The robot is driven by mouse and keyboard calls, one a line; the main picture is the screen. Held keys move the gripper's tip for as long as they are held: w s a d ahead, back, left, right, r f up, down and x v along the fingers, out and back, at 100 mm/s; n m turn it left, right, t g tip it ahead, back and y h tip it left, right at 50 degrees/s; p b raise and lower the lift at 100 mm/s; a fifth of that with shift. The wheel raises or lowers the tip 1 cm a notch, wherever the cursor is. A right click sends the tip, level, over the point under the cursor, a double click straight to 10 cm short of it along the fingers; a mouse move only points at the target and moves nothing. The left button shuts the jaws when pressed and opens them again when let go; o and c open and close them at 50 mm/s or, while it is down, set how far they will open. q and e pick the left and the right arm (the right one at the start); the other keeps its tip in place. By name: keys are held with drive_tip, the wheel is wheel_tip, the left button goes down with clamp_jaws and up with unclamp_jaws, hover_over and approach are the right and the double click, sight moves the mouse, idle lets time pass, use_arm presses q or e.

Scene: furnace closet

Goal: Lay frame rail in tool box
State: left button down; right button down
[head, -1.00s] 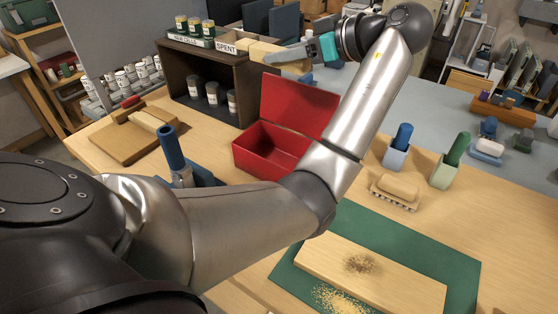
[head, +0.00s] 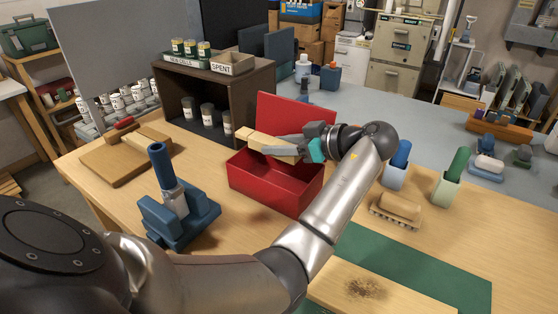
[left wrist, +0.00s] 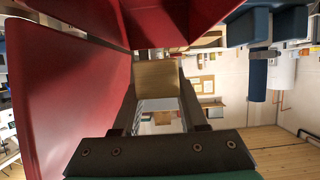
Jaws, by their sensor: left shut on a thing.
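The frame rail, a pale wooden bar (head: 258,141), is shut in my left gripper (head: 284,149). The rail lies roughly level over the opening of the red tool box (head: 262,188). Its left end shows near the box's back left edge, and the gripper hides part of it. The box stands open, with its lid (head: 283,113) raised at the back. In the left wrist view the rail (left wrist: 158,78) sits between the two fingers, with red box surfaces close by. I cannot tell whether the rail touches the box. My right gripper is not in view.
A dark shelf (head: 238,98) holding jars stands behind left of the box. A blue clamp-like stand (head: 180,215) is in front left. A brush (head: 397,209) and blue-handled and green-handled tools in holders stand to the right. A green mat (head: 430,261) carries a board.

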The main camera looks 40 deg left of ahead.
sight(279, 159)
use_arm(q)
wheel_tip(279, 159, down, 4)
drive_tip(key=shift+r+b, duration=0.2)
drive_tip(key=shift+b, duration=0.15)
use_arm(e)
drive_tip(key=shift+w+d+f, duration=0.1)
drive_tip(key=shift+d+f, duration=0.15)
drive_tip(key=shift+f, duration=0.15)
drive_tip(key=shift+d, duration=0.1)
use_arm(q)
drive_tip(key=shift+f+b, duration=0.3)
drive_tip(key=shift+f, duration=0.15)
drive_tip(key=shift+c, duration=2.2)
unclamp_jaws()
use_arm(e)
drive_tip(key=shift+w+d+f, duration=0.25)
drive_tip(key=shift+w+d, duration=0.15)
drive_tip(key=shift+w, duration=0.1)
